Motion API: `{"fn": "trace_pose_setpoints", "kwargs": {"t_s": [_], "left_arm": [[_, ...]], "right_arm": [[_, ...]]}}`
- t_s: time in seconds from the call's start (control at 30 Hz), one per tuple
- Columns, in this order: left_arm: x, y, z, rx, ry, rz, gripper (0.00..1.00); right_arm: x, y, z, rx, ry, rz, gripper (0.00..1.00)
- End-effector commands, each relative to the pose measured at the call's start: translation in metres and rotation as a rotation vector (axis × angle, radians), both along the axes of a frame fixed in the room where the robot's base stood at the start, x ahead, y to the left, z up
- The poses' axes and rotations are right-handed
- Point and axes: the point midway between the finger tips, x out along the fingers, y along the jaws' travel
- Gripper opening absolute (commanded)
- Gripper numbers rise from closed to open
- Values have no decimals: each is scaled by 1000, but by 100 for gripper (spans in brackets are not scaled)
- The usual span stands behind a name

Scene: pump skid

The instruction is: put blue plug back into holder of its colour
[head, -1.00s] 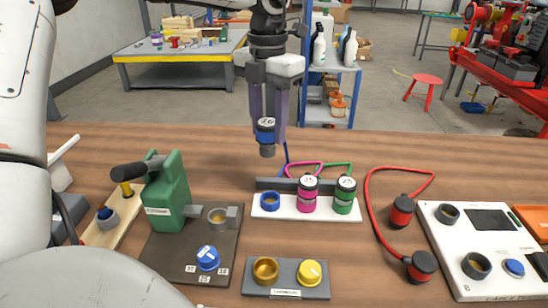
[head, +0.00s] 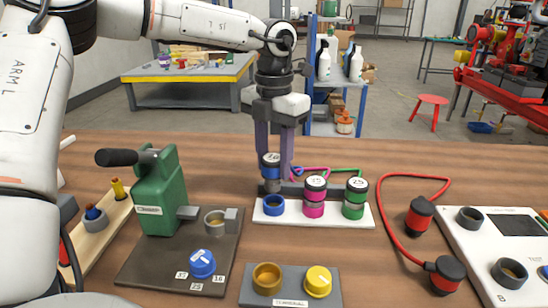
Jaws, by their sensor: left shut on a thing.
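The blue holder is an open ring at the left of a white rack (head: 334,217). In the same rack, a pink plug (head: 315,186) sits in the pink holder and a green plug (head: 357,188) in the green holder. My right gripper is out of view.
A green press (head: 160,195) with a black lever stands left on a dark plate with a blue knob (head: 202,263). A grey block (head: 290,291) with a brass ring and yellow cap is in front. Red-cabled plugs (head: 420,216) and a white test box (head: 480,240) lie right.

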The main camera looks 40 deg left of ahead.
Motion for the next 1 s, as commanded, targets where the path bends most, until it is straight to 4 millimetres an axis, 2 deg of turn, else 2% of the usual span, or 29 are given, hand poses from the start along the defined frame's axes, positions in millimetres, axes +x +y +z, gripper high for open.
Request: {"fn": "trace_pose_setpoints", "kwargs": {"t_s": [0.03, 0.17, 0.3, 1.0], "left_arm": [[0, 0, -10, -1, 0, -1, 6], [0, 0, -23, -1, 0, -1, 6], [0, 0, -19, 0, -2, -1, 6], [5, 1, -19, 2, -16, 0, 6]], "right_arm": [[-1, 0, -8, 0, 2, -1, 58], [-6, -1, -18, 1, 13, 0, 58], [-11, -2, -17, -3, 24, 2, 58], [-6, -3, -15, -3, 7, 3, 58]]}}
